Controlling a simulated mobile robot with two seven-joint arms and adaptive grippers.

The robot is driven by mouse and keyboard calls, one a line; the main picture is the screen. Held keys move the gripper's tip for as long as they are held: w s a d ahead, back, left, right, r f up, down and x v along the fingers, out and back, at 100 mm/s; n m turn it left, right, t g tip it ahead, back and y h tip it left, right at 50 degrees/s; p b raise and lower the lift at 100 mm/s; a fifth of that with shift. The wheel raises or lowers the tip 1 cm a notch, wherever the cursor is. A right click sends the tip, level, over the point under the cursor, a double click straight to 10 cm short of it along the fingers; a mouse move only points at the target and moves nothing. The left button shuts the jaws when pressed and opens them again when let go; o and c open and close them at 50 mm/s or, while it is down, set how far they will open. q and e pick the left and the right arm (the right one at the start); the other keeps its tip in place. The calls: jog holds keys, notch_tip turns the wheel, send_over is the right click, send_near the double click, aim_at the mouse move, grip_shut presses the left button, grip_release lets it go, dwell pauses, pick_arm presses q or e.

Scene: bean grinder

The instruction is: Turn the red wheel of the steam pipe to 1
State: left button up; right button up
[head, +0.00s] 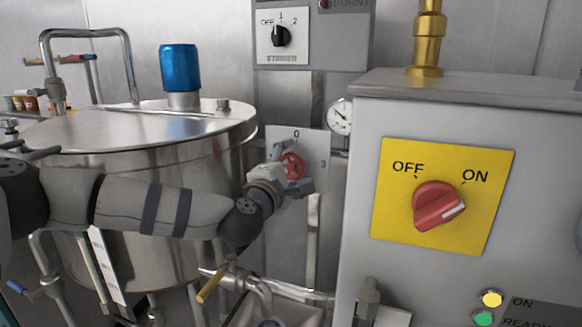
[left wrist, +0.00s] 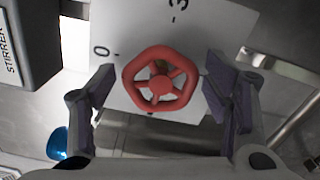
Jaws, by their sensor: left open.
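The red wheel (head: 292,165) sits in front of a white dial plate (head: 314,147) on the back wall, between the steel tank and the grey control box. In the head view the plate shows 0 at the top and 3 at the right; a 1 is not visible. In the left wrist view the red wheel (left wrist: 160,82) is between the two spread fingers of my left gripper (left wrist: 160,100), with a gap on each side. My left gripper (head: 290,180) is open at the wheel and partly covers it. My right gripper is not in view.
The steel tank (head: 150,165) with a blue cap (head: 180,68) stands left, behind my left arm. The grey control box (head: 360,200) with a red switch (head: 437,206) is close on the right. A stirrer switch box (head: 340,35) and a gauge (head: 340,117) are above the plate.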

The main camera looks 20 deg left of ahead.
pick_arm(q)
jog(key=s, duration=1.2)
jog(key=shift+a, duration=0.2)
